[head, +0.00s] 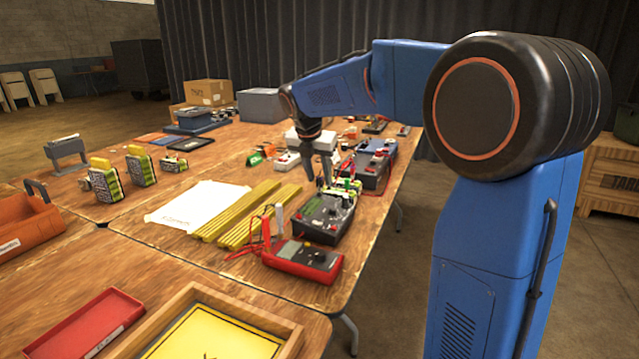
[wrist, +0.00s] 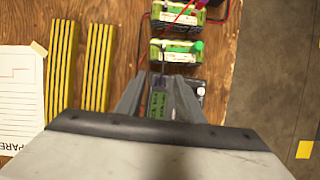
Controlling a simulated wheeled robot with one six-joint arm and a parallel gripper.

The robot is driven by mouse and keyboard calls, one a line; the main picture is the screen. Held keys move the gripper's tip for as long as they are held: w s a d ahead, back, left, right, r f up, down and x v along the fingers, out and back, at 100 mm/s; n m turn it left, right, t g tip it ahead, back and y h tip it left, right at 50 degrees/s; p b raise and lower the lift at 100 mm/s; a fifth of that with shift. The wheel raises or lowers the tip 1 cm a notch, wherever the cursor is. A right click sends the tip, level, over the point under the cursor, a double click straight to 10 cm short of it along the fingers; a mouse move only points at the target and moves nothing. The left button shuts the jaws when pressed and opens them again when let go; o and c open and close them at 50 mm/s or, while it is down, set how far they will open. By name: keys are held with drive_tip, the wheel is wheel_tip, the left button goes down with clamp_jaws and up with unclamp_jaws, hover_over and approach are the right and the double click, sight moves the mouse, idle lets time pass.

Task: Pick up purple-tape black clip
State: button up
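My gripper (head: 325,182) points down over the black charger unit (head: 322,224) with a green board near the table's right edge. In the wrist view, my gripper (wrist: 158,85) shows its two fingers apart, with a green part visible between them. A thin dark lead (wrist: 163,62) runs down towards the gap between the fingers. I cannot make out the purple-tape black clip for certain in either view; it is too small or hidden by the fingers. Nothing is clearly held.
A red multimeter (head: 303,260) lies in front of the charger unit. Yellow striped bars (head: 262,215) and a white sheet (head: 198,204) lie to its left. Another charger (head: 371,168) stands behind. Green battery packs (wrist: 178,50) sit ahead of the fingers. The table edge is close on the right.

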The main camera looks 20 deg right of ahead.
sight(319, 176)
drive_tip(key=shift+x, duration=0.95)
clamp_jaws()
drive_tip(key=shift+r, duration=0.1)
wheel_tip(319, 176, up, 10)
